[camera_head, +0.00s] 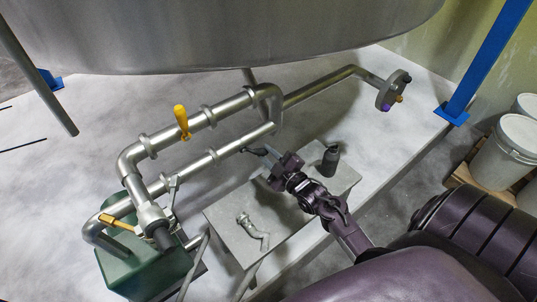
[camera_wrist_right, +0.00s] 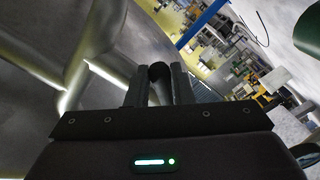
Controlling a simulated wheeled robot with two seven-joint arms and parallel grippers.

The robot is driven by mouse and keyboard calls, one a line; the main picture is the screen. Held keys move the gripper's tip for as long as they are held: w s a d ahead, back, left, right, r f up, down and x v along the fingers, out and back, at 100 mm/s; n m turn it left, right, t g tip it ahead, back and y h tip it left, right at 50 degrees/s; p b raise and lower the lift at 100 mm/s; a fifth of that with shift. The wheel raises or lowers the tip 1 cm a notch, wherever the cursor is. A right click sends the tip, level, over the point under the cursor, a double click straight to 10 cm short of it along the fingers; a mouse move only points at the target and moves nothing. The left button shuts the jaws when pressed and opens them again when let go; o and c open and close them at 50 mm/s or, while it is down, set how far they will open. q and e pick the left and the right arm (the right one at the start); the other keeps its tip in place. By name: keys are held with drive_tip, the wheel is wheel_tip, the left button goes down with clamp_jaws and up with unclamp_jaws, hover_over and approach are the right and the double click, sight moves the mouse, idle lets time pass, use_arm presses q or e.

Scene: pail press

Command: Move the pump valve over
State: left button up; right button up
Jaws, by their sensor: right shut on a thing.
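A green pump block (camera_head: 145,262) with steel pipes stands at the lower left in the head view. A yellow lever handle (camera_head: 115,222) lies over the pipe beside it. A second yellow handle (camera_head: 181,120) stands up across the upper pipe. I cannot tell which is the pump valve. My right gripper (camera_head: 268,167) is above the small table, below the pipe loop. It is shut on a dark, round-ended thing (camera_wrist_right: 160,72), seen between the fingers in the wrist view. A dark piece (camera_head: 254,151) shows at the fingertips in the head view. My left gripper is not in view.
The small grey table (camera_head: 225,222) bears a metal pipe fitting (camera_head: 253,231) and a black bottle (camera_head: 330,160). A large steel tank (camera_head: 220,40) hangs overhead. A flanged pipe end (camera_head: 393,91) is at the upper right. White pails (camera_head: 505,148) stand at the right.

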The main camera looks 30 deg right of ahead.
drive_tip(key=shift+s+a+f+b, duration=0.1)
drive_tip(key=shift+a+f+b, duration=0.3)
drive_tip(key=shift+a+f, duration=0.55)
drive_tip(key=shift+s+a+f, duration=0.1)
drive_tip(key=shift+a+f, duration=0.35)
drive_tip(key=shift+a, duration=0.2)
drive_tip(key=shift+a+f, duration=0.1)
drive_tip(key=shift+a, duration=0.25)
drive_tip(key=shift+o, duration=0.3)
drive_tip(key=shift+a+f, duration=0.15)
drive_tip(key=shift+a, duration=0.95)
drive_tip(key=o, duration=0.8)
drive_tip(key=shift+o, duration=0.2)
